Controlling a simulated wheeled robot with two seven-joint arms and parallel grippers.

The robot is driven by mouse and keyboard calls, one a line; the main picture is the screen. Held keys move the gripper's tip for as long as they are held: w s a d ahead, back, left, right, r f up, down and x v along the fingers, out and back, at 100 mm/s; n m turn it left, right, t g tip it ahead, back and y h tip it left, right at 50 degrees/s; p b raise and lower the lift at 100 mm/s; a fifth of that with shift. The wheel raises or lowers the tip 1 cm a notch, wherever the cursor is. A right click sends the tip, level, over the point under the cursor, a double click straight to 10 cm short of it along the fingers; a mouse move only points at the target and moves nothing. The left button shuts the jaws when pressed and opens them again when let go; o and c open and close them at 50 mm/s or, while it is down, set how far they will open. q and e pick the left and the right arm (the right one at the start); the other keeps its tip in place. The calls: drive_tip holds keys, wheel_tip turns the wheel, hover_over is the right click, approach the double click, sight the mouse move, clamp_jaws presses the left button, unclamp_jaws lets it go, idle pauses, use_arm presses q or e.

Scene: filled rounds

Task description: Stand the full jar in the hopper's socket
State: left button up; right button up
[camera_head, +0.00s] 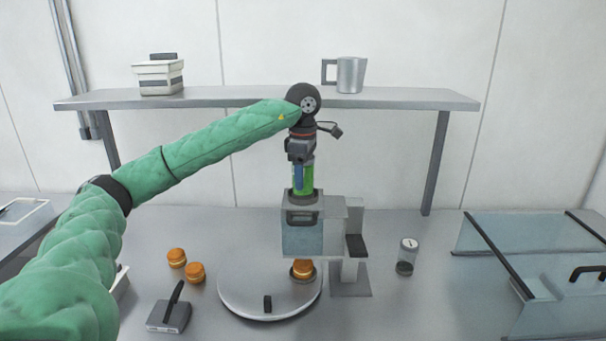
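A jar with bright green contents (307,182) stands upright at the top of the grey hopper (303,238), its lower end at the dark ring of the socket (302,198). Whether it is fully seated I cannot tell. My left gripper (300,170) points straight down over the jar, with a blue finger against its front left side. It looks shut on the jar, though the far finger is hidden. The jar's top is hidden by the gripper. A second jar (407,257), clear with a little dark content low down, stands right of the hopper. My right gripper is out of view.
A round turntable (240,297) under the hopper carries an orange-brown round (302,268). Two more rounds (177,258) lie left, near a grey block with a black handle (170,315). A shelf (230,98) holds a mug (351,75). A glass-sided case (530,260) stands right.

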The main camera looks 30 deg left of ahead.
use_arm(q)
drive_tip(key=o, duration=0.4)
drive_tip(key=shift+o, duration=0.2)
drive_tip(key=shift+r, duration=0.1)
